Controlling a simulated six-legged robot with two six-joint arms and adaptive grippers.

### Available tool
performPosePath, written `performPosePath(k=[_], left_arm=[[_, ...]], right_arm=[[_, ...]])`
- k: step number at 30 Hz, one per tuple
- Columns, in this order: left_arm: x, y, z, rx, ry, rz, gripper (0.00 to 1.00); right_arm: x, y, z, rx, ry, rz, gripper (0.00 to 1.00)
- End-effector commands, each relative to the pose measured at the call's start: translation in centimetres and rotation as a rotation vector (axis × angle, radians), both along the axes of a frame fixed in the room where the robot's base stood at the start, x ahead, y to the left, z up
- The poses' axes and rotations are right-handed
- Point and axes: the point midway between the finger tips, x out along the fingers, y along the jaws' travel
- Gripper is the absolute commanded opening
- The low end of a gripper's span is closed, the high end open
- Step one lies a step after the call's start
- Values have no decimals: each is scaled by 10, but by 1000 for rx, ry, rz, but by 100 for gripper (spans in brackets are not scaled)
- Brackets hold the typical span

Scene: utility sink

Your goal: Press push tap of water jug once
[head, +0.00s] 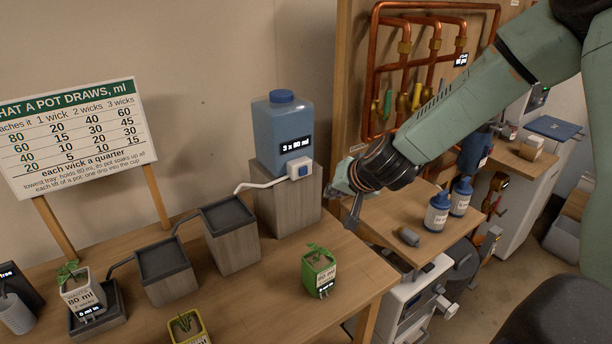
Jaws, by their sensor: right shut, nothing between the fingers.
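The blue water jug (284,135) with a blue cap and a "3 x 80 ml" label stands upright on a grey wooden block (285,205). Its push tap (300,170), white with a blue button, sits low on the front right, and a white hose leads from it to the left. My right gripper (343,190) is just right of the tap, apart from it in the picture, shut and empty. Its fingers are partly hidden by its own body. My left gripper is not in view.
Stepped dark trays (228,214) stand left of the jug. A green pot (318,272), a yellow pot (188,328) and a white pot (84,292) hold plants. A sign (75,135) stands behind. Blue-capped bottles (438,212) stand on a side shelf. Copper pipes (405,60) are behind my right arm.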

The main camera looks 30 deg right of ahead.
Motion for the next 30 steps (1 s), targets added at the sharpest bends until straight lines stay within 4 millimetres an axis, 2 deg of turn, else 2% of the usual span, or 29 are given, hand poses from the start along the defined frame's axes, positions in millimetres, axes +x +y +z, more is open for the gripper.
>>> performPosePath(k=[1,6,11,15,21,30], left_arm=[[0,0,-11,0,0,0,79],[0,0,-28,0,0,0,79],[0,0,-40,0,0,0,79],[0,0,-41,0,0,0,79],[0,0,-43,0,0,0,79],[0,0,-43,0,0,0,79]], right_arm=[[6,0,-5,-4,-3,2,0],[27,1,-5,-4,-4,2,0],[47,1,-4,-3,-2,1,0],[61,2,-2,-2,-1,-1,0],[71,4,-2,0,1,0,0],[72,4,-1,1,-1,0,0]])
